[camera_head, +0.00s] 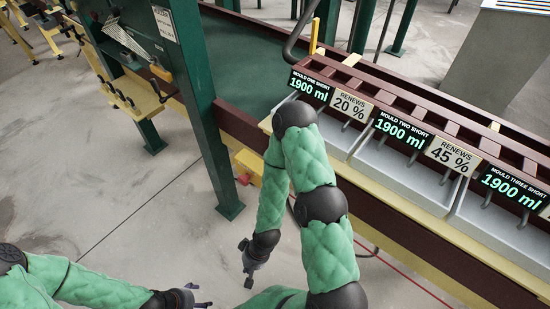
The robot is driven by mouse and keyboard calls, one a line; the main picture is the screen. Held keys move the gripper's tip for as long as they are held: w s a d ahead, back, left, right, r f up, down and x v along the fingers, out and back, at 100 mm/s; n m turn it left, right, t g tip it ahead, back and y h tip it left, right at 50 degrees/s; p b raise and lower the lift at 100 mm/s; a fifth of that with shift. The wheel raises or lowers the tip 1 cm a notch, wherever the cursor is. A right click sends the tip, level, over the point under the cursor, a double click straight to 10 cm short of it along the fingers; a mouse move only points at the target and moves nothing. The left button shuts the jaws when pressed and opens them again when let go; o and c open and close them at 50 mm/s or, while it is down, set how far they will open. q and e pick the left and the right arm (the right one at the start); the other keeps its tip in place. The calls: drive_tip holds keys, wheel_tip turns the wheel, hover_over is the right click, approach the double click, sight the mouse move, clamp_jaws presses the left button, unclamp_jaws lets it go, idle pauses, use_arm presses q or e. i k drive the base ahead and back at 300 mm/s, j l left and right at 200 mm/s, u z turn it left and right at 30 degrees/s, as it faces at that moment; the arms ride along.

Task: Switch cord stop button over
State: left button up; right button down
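I cannot tell for sure whether this is the cord stop button. My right gripper (246,264) hangs below the box, apart from it, over the floor. Its dark fingers look spread and empty. My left gripper (203,297) is at the bottom edge, left of the right one, partly cut off. Its fingers look apart with nothing between them.
A green post (204,120) stands on the floor left of the box. At right runs a dark red and yellow frame with grey moulds (385,162) and signs (399,131). A red line (405,280) runs along the floor beside it. The concrete floor (110,190) at left is clear.

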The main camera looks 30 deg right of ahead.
sight(243, 180)
drive_tip(key=z, duration=0.9)
